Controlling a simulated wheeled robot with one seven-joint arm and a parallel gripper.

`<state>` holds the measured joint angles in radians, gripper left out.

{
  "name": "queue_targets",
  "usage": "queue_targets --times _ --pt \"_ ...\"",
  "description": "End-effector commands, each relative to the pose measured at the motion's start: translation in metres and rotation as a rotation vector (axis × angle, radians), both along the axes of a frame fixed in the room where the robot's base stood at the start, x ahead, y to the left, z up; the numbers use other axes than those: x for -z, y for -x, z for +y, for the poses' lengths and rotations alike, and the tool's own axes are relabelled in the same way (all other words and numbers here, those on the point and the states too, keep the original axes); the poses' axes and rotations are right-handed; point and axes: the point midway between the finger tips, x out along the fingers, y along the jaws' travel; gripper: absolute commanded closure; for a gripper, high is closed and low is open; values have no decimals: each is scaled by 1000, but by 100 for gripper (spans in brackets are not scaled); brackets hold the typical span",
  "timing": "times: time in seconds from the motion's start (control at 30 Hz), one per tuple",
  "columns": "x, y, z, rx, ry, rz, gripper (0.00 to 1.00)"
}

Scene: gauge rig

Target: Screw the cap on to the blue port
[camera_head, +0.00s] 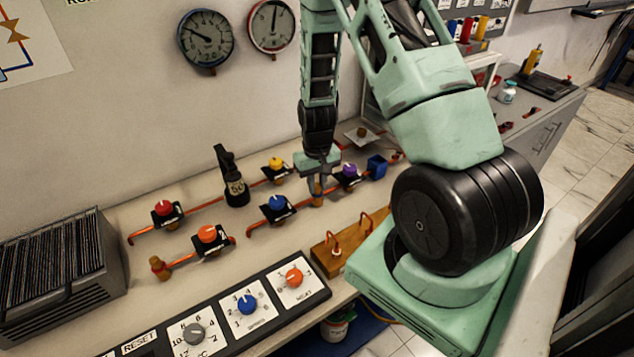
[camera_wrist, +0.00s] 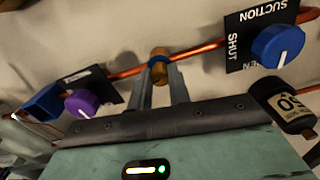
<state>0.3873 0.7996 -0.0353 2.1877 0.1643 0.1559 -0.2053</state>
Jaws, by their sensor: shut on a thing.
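In the wrist view, my gripper (camera_wrist: 160,78) is shut on a small brass cap (camera_wrist: 160,66). A blue ring (camera_wrist: 158,59), seemingly the blue port, shows right at the cap on the copper pipe line. The cap looks in line with the ring, but I cannot tell whether its thread is engaged. In the head view, my gripper (camera_head: 317,186) points down at the pipe between the blue-knob valve (camera_head: 277,205) and the purple-knob valve (camera_head: 348,173). The fingers and cap are small there, and the port is largely hidden.
A wooden block with copper hooks (camera_head: 348,238) lies in front of my gripper. A blue block (camera_head: 376,166) sits right of the purple valve. The knob panel (camera_head: 222,315) lines the front edge.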

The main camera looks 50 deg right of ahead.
Motion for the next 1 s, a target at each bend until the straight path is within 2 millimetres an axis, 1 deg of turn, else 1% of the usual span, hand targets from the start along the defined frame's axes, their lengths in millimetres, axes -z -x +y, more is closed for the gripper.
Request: queue_targets --times 0.17,0.27,0.37,0.5,0.67,0.7,0.73,0.93,0.97,1.0 --pt "1 1 1 -2 -1 4 100" --pt "0 1 1 72 -1 4 100" --pt "0 1 1 99 -1 4 100" --pt "0 1 1 224 -1 5 100" --pt "1 1 1 233 -2 5 100" --pt "1 1 1 232 -2 5 76" --pt "1 2 1 232 -2 5 68" --pt "0 1 0 231 -1 3 67" --pt "0 1 0 231 -1 2 64" --pt "0 1 0 230 -1 2 53"
